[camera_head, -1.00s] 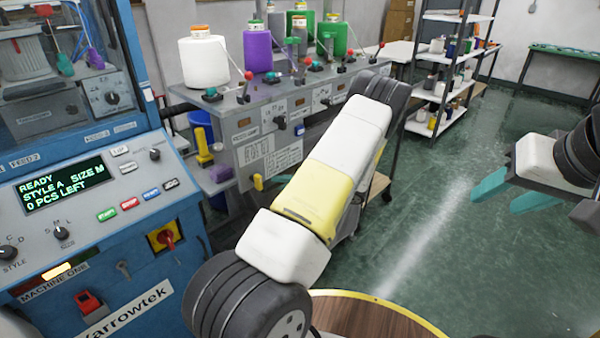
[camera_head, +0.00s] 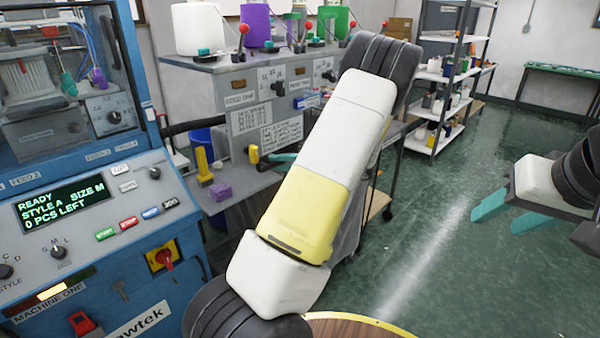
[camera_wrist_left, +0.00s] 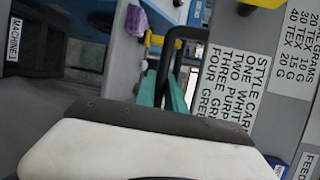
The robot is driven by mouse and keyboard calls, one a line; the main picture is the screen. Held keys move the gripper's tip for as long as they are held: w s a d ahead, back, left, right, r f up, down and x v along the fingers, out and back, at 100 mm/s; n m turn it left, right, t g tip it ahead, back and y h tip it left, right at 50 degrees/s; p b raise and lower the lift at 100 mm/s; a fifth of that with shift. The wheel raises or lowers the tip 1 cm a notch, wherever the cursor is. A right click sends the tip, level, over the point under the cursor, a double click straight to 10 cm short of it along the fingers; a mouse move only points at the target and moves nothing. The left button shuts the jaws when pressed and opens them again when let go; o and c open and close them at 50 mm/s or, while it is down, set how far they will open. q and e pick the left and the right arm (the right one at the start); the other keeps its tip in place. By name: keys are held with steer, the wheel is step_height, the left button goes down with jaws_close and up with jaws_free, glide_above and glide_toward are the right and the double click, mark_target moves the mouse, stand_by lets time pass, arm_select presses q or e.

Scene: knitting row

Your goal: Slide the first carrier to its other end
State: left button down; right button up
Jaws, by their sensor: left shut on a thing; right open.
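My left gripper (camera_head: 277,158) reaches the front of the grey feed stand, largely hidden behind my own arm in the head view. Its teal fingers (camera_wrist_left: 163,92) show in the left wrist view, shut around a black bar-shaped handle (camera_wrist_left: 177,48). A yellow piece (camera_head: 254,155) sits just left of the fingertips; it also shows in the wrist view (camera_wrist_left: 158,40). I cannot tell clearly which part is the first carrier. My right gripper (camera_head: 500,212) is open and empty over the floor at the right.
The blue machine (camera_head: 110,240) with its lit display stands at the left. The grey feed stand (camera_head: 205,85) carries yarn cones and red-knobbed levers. A yellow upright piece (camera_head: 203,165) and a purple piece (camera_head: 220,191) are left of the gripper.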

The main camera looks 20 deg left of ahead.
mark_target(277, 73)
arm_select(q)
step_height(277, 73, up, 26)
steer(key=shift+f, duration=0.1)
stand_by(0.6)
steer(key=shift+a, duration=0.1)
steer(key=c, duration=1.4)
jaws_free()
steer(key=d+r, duration=0.1)
steer(key=d, duration=0.7)
steer(key=shift+r, duration=0.2)
